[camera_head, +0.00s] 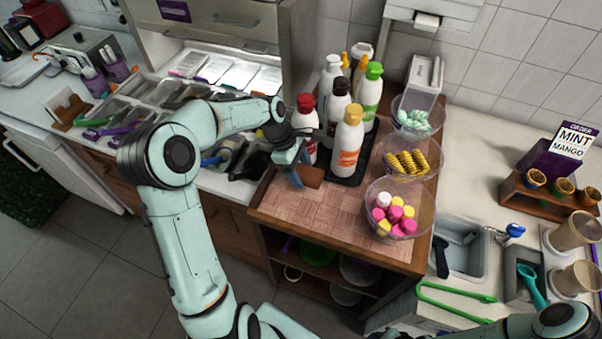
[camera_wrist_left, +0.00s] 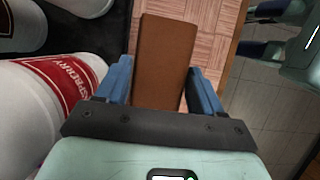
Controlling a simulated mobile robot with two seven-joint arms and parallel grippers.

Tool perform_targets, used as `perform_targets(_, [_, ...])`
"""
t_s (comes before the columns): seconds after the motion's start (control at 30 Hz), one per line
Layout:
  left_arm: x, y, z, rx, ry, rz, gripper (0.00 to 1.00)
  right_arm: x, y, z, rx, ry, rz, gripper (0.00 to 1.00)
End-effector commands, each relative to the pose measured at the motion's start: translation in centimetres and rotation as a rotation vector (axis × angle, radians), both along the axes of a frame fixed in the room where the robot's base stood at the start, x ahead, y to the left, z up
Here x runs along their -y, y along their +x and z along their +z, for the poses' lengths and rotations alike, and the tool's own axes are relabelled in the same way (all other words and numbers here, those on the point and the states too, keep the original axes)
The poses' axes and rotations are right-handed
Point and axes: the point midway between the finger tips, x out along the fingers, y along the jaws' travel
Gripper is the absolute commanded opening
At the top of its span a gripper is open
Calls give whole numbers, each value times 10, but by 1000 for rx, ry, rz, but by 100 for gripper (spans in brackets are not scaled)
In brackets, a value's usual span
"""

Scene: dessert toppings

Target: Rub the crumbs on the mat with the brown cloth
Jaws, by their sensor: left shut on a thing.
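My left gripper (camera_head: 298,174) is shut on the brown cloth (camera_head: 312,177), over the left part of the mat (camera_head: 335,215). In the left wrist view the cloth (camera_wrist_left: 165,62) is a flat brown slab sticking out between the blue fingers of the gripper (camera_wrist_left: 162,88). The mat (camera_wrist_left: 213,30) is pinkish-brown with a woven pattern. I cannot tell whether the cloth touches it. I cannot make out any crumbs; they may be too small or hidden by the cloth and the arm. My right gripper is not in view.
A raspberry bottle (camera_wrist_left: 50,95) stands close beside the left gripper. Several sauce bottles, including an orange-labelled one (camera_head: 347,145), stand on a black tray (camera_head: 345,181). A clear bowl of marshmallows (camera_head: 399,211) sits at the mat's right. The mat's front middle is clear.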

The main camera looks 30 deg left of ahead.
Motion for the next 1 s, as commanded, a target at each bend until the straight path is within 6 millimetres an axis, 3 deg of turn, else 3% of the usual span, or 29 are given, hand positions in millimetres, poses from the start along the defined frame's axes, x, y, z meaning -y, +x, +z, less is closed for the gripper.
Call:
perform_targets(0.3, [0,-2,23,2,-1,-4,39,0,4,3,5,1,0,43])
perform_targets(1.0, [0,-2,24,0,0,-5,39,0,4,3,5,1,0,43])
